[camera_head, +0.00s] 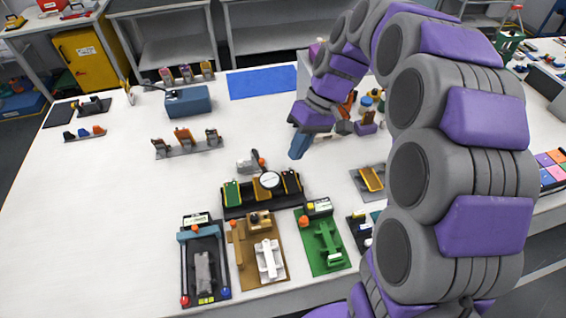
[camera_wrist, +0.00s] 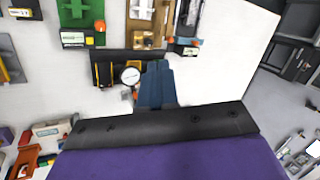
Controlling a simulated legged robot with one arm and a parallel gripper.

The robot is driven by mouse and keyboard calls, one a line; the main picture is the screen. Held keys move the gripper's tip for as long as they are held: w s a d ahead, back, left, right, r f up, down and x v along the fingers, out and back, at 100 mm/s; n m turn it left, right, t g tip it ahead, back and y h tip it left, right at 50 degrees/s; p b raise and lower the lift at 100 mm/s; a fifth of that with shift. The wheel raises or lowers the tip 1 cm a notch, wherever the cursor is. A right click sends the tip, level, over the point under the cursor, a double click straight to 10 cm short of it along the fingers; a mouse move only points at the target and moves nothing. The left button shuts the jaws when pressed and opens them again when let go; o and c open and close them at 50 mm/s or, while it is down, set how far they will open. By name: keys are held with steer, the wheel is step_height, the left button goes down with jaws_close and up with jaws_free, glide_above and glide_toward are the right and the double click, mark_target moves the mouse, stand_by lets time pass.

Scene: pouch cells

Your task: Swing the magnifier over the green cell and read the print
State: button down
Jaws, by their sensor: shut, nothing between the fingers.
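The magnifier (camera_head: 269,180), a round pale lens with a dark rim, stands over the middle of a black rack (camera_head: 236,212). The green cell (camera_head: 232,193) is upright at the rack's left end, with the lens to its right and not over it. Its print is too small to read. My gripper (camera_head: 295,154) is shut and empty, behind and right of the magnifier. In the wrist view, the blue fingers (camera_wrist: 155,68) appear beside the lens (camera_wrist: 131,76) and cover part of the rack; I cannot make out the green cell there.
A yellow cell (camera_head: 291,184) stands at the rack's right end. An orange knob (camera_head: 262,161) is just behind the lens. Black, brown and green fixtures (camera_head: 324,243) line the front edge. A blue mat (camera_head: 262,82) lies at the back.

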mark_target(263, 165)
steer(key=w+f+n+y, duration=0.1)
steer(key=w+f, duration=0.2)
steer(key=w, duration=0.3)
steer(key=w+d+f+n+p, duration=0.1)
steer(key=w+f+n, duration=0.1)
steer(key=w+f, duration=0.3)
steer(key=w+f+n+y, duration=0.1)
steer(key=w+f, duration=0.1)
steer(key=w, duration=0.6)
steer(key=w+d+f+n, duration=0.3)
steer(key=w+f, duration=0.1)
steer(key=f, duration=0.5)
steer(key=x, duration=0.3)
steer(key=b+x, duration=0.1)
steer(key=x, duration=0.7)
steer(key=shift+a+r+b, duration=0.3)
steer(key=shift+a, duration=0.05)
steer(key=shift+s+r, duration=0.2)
steer(key=shift+s+a+r, duration=0.1)
steer(key=shift+s+a, duration=0.3)
steer(key=shift+s, duration=0.2)
steer(key=shift+s+a, duration=0.55)
steer(key=shift+s, duration=0.3)
